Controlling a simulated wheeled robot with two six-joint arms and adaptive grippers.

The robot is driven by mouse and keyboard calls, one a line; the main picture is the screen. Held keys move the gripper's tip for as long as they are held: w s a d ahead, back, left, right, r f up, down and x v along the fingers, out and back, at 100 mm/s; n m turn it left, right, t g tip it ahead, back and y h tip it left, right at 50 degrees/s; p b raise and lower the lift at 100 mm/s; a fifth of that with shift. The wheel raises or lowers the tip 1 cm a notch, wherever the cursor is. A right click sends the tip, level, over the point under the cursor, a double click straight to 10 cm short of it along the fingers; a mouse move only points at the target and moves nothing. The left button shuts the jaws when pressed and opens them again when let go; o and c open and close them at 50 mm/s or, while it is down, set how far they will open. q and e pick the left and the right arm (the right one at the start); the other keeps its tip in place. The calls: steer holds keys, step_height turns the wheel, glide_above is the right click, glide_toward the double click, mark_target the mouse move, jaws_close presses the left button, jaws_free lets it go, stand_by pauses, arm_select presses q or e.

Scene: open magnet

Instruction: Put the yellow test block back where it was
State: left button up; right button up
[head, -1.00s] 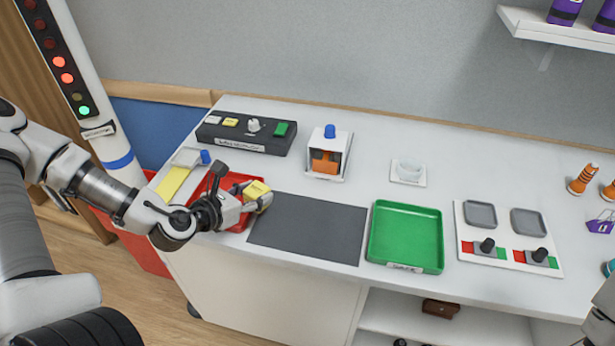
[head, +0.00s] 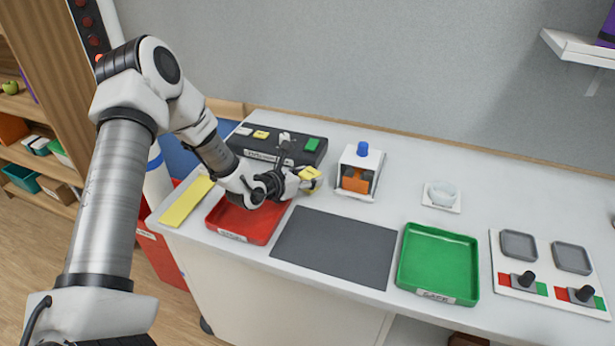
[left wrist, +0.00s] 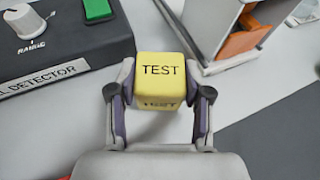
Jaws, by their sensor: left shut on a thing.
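The yellow test block (head: 311,173), with TEST printed on its faces, is gripped in my left gripper (head: 305,182). In the left wrist view the block (left wrist: 160,72) sits between both fingers of the gripper (left wrist: 160,95), one on each side. The block is in front of the black detector box (head: 314,159) at its right end, and left of the white box with the blue knob. I cannot tell its exact height above the white table. A yellow strip (head: 186,203) lies at the table's left end. A small yellow patch (head: 261,134) is on the detector. My right gripper is not in view.
A red tray (head: 222,232) is below my left forearm. A dark grey mat (head: 335,247) lies right of it, then a green tray (head: 437,265). The white box (head: 361,168) stands close right of the block. A white dish (head: 443,192) and a switch panel (head: 514,271) are farther right.

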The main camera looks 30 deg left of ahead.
arm_select(q)
steer(key=shift+w+f, duration=0.1)
steer(key=shift+f, duration=0.2)
steer(key=o, duration=1.2)
